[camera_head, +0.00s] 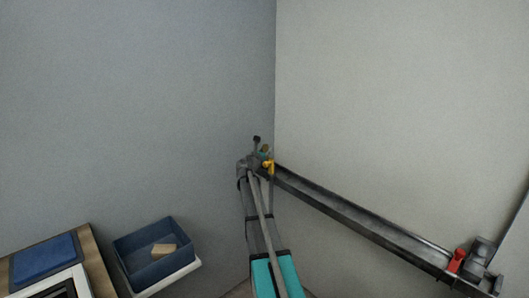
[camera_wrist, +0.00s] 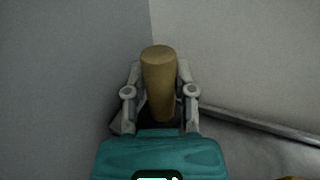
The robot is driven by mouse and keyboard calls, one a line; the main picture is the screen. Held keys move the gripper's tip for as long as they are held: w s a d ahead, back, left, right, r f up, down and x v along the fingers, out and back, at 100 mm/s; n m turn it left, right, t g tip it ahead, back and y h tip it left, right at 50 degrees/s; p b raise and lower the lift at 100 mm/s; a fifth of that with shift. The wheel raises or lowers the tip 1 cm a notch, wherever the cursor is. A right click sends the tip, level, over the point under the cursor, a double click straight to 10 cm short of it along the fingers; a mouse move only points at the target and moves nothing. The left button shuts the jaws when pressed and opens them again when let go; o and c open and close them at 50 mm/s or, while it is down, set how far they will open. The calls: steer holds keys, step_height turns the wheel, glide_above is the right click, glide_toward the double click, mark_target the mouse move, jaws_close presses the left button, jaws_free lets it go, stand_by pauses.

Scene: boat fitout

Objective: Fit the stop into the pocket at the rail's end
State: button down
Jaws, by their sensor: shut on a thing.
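My gripper (camera_wrist: 160,100) is shut on a tan, rounded, peg-like piece, which I take to be the stop (camera_wrist: 158,78). The piece stands up between the two grey fingers. In the head view my gripper (camera_head: 263,152) is small, in the wall corner at the rail's left end. The dark rail (camera_head: 350,218) runs from there down to the lower right along the pale wall. In the wrist view the rail (camera_wrist: 260,126) passes at right, beyond the fingers. The pocket cannot be made out; my gripper and arm cover that end. Whether the stop touches the rail cannot be told.
A blue bin (camera_head: 140,262) with a tan block (camera_head: 164,250) inside stands at lower left, beside a bench with a blue pad (camera_head: 44,262). A red part (camera_head: 457,261) and grey fitting sit at the rail's right end. A yellow part (camera_head: 268,166) is near my gripper.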

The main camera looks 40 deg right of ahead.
steer(key=shift+c, duration=1.8)
jaws_free()
steer(key=v, duration=0.7)
steer(key=shift+a, duration=0.3)
steer(key=shift+s+r, duration=0.1)
